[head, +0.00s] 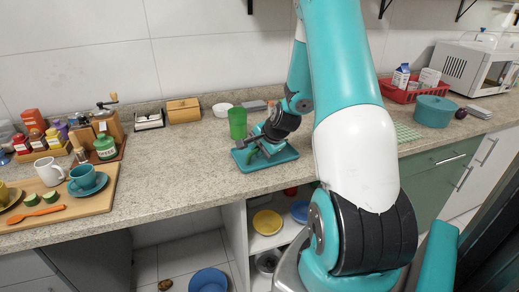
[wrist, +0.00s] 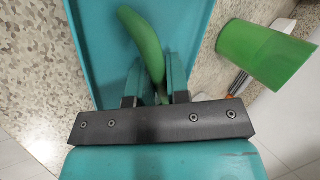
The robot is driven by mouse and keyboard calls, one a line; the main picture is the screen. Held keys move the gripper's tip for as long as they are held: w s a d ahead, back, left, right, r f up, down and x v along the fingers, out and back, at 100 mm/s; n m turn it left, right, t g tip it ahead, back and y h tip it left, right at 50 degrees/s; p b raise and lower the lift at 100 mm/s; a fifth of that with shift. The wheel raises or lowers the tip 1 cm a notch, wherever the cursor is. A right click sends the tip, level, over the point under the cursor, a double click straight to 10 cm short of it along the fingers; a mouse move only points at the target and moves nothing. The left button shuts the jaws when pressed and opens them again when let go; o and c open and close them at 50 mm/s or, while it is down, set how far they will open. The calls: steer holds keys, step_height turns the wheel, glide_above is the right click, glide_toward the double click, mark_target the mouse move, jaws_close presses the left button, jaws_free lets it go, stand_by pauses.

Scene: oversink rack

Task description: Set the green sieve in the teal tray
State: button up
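The teal tray (head: 284,158) lies flat on the counter, and its floor and rim fill the top of the wrist view (wrist: 92,35). A curved green piece (wrist: 143,38), which I take for the green sieve, lies over the tray. It also shows at the tray's left side in the head view (head: 250,155). My gripper (wrist: 156,70) is low over the tray, with its fingers on both sides of the green piece. The piece fills the gap between the fingertips. I cannot tell whether it rests on the tray floor.
A green cup (head: 237,123) stands close behind the tray, and at right in the wrist view (wrist: 265,52). A white bowl (head: 222,109) and a wooden box (head: 183,110) stand behind. A cutting board (head: 100,205) with cups is at left. The counter left of the tray is clear.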

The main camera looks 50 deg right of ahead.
steer(key=o, duration=0.3)
steer(key=shift+o, duration=0.2)
steer(key=d+v, duration=0.1)
steer(key=v, duration=1.1)
steer(key=w+a+r+n+g+y, duration=0.1)
steer(key=a+r+n+y, duration=0.15)
steer(key=a+n, duration=0.7)
steer(key=w+a+r+n+g+y, duration=0.1)
steer(key=a+r+n+y, duration=0.2)
steer(key=a, duration=1.3)
steer(key=s+a+r+n+g, duration=0.4)
steer(key=s+a+n, duration=0.9)
steer(key=s+a, duration=0.2)
steer(key=shift+n+g, duration=0.35)
steer(key=shift+g, duration=0.05)
steer(key=shift+s+h, duration=0.15)
steer(key=shift+h, duration=0.1)
